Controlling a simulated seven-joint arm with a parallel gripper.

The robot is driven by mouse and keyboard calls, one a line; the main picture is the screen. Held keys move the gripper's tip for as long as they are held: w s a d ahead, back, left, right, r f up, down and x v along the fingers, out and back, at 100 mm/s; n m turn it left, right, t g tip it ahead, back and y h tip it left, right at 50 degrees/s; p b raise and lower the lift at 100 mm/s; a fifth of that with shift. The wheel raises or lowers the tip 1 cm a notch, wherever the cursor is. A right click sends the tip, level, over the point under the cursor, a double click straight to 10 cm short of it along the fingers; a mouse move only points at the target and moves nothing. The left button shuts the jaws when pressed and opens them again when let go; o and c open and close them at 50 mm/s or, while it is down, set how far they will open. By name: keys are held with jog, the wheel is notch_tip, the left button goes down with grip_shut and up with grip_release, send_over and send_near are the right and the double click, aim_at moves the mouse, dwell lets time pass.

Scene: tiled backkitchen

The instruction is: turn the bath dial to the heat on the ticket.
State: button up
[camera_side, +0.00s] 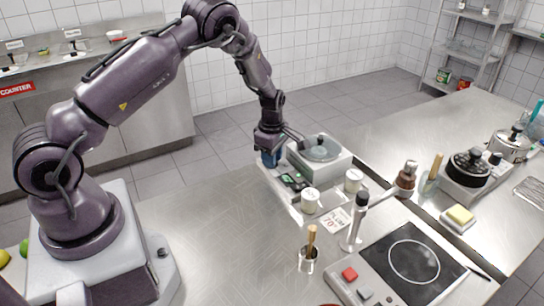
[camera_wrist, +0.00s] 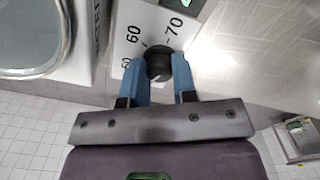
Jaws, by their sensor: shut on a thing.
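The bath (camera_side: 335,172), a pale box with a round clear lid, stands on the steel counter in the side view. Its dial (camera_wrist: 158,60) is a dark round knob on a white plate in the wrist view, with the marks 60 and 70 readable above it. My gripper (camera_wrist: 160,72) has its two blue fingers closed on either side of the dial. I cannot tell which mark the dial points to. In the side view my gripper (camera_side: 270,158) is at the bath's left end and hides the dial. The ticket (camera_side: 335,221) lies on the counter and reads PLUM 70°.

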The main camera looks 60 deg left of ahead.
jog(key=m, duration=0.4)
jog(key=shift+m, duration=0.3)
jog(key=m, duration=0.3)
jog(key=shift+r+m, duration=0.1)
jog(key=shift+m, duration=0.2)
jog(key=m, duration=0.4)
jog(key=shift+m, duration=0.3)
jog(key=m, duration=0.3)
jog(key=shift+m, duration=0.3)
jog(key=m, duration=1)
jog(key=shift+m, duration=2.3)
jog(key=o, duration=0.9)
